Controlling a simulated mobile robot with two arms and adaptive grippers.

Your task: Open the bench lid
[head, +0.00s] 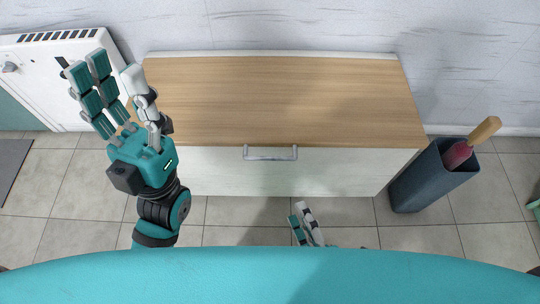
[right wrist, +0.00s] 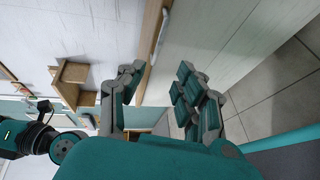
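The bench has a light wooden lid (head: 285,95) lying shut on a white body (head: 330,172). A grey bar handle (head: 270,155) sits at the middle of the lid's front edge. My left gripper (head: 108,72) is raised over the bench's left end, fingers spread and empty, away from the handle. My right gripper (head: 305,211) is in front of the bench, below the handle in the head view, partly hidden by my own body. In the right wrist view, the right gripper (right wrist: 158,78) is open and empty, with the handle (right wrist: 158,38) ahead, not touched.
A dark blue bin (head: 432,178) holding a wooden-handled item (head: 474,140) stands right of the bench. A white cabinet-like unit (head: 62,75) stands at the left against the wall. The lid top is bare, and the tiled floor before the bench is clear.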

